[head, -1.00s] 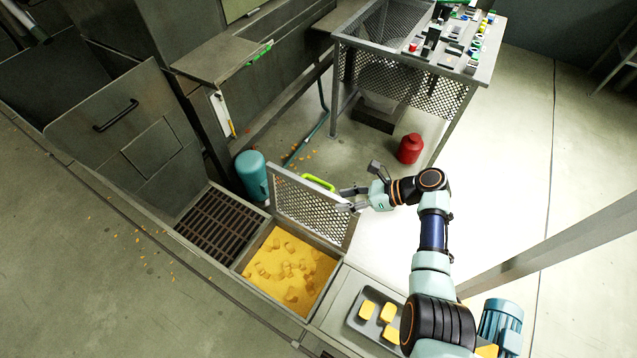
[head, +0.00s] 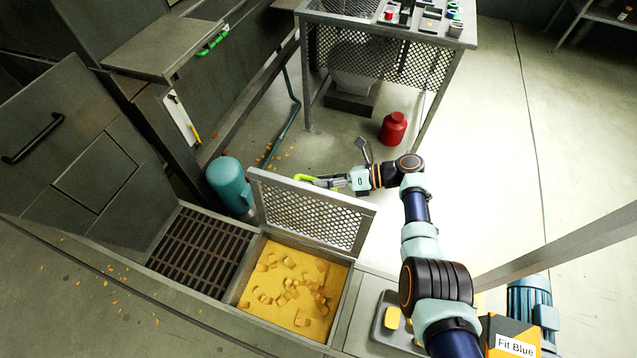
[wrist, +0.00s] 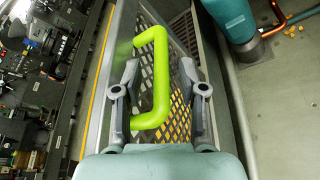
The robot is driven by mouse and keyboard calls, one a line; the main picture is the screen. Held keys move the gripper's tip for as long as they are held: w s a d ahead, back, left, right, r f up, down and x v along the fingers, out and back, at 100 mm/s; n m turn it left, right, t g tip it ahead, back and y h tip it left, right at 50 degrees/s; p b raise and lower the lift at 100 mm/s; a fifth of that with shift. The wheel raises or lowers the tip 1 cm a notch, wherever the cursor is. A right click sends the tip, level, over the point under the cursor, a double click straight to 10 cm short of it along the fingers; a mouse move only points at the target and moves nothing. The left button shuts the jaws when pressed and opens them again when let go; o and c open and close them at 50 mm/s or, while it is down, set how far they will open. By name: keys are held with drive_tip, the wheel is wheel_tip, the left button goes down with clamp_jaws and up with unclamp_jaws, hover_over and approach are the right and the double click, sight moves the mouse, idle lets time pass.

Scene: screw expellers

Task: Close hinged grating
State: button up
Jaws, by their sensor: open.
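The hinged grating (head: 308,218) is a metal mesh panel in a grey frame. It stands raised at the back edge of the bin (head: 249,294) of yellow material. Its bright green handle (head: 318,181) is on the far side in the head view, and in the wrist view the handle (wrist: 158,80) lies ahead of the fingers. My gripper (head: 318,183) is behind the raised grating near its top edge. In the wrist view my gripper (wrist: 160,92) is open, its two fingers on either side of the handle's lower end. Whether they touch it, I cannot tell.
A slotted dark grate (head: 200,250) lies left of the bin. A teal cylinder (head: 229,186) stands just behind it. A red canister (head: 393,128) is on the floor behind my arm. A grey tray (head: 388,318) with yellow pieces sits to the right.

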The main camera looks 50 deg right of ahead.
drive_tip(key=shift+x, duration=0.8)
drive_tip(key=shift+d, duration=0.1)
drive_tip(key=shift+c, duration=0.3)
clamp_jaws()
